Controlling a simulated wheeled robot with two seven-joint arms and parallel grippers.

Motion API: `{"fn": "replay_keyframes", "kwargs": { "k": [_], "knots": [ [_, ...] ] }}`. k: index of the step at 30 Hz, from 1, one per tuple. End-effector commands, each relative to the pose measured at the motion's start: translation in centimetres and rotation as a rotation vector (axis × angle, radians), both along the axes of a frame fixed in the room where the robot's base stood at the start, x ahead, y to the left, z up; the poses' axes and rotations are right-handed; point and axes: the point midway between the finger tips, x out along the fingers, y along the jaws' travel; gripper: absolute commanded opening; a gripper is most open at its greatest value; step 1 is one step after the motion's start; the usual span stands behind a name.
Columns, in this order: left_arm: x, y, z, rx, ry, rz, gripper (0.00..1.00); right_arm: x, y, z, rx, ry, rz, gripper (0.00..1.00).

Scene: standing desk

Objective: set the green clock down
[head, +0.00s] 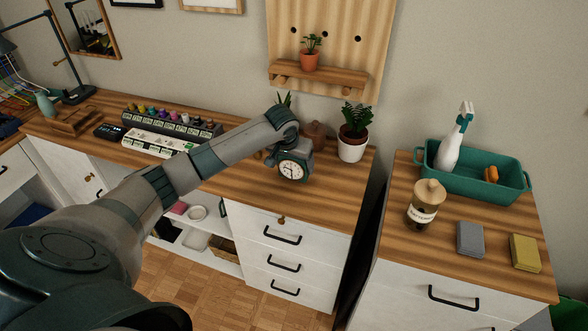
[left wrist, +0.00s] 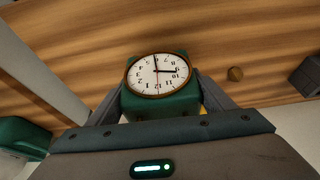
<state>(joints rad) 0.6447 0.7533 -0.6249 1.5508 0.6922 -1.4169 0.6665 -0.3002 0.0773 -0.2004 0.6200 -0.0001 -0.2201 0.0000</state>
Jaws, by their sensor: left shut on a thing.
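The green clock (head: 292,170) has a round white face with a brown rim and shows over the desk's wooden top (head: 245,184), toward its right part. My left gripper (left wrist: 160,85) is shut on the clock, one finger on each side of its body, as the left wrist view shows. In that view the clock face (left wrist: 158,74) looks toward the camera with its numerals inverted. In the head view the arm reaches in from the left and hides part of the desktop. I cannot tell whether the clock's base touches the wood. My right gripper is not in view.
A potted plant (head: 353,133) stands right of the clock, and a brown wooden object (head: 315,135) stands behind it. Left along the desk are a rack of small bottles (head: 172,122) and a white panel (head: 155,141). A separate cabinet at right holds a teal tray (head: 480,186). Bare wood lies in front of the clock.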

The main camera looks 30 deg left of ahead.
Motion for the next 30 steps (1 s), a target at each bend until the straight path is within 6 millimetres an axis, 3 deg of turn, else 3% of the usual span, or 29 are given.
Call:
{"fn": "replay_keyframes", "kwargs": {
  "k": [6, 19, 20, 21, 30],
  "knots": [
    [-0.1, 0.0, -2.3, 0.000, 0.001, 0.000, 0.44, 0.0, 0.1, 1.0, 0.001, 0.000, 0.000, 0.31],
    [0.0, 0.0, -2.8, 0.000, -0.001, 0.000, 0.44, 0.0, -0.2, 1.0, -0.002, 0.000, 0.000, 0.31],
    [0.0, 0.0, -2.8, 0.000, 0.000, 0.000, 0.82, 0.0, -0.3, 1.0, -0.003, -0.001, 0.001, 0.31],
    [0.0, 0.0, -2.8, 0.000, 0.000, -0.001, 0.92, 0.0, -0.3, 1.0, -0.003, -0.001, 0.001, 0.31],
    [0.0, 0.0, -2.8, 0.000, 0.000, 0.000, 0.94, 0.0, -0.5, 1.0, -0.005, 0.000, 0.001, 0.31]
  ]
}}
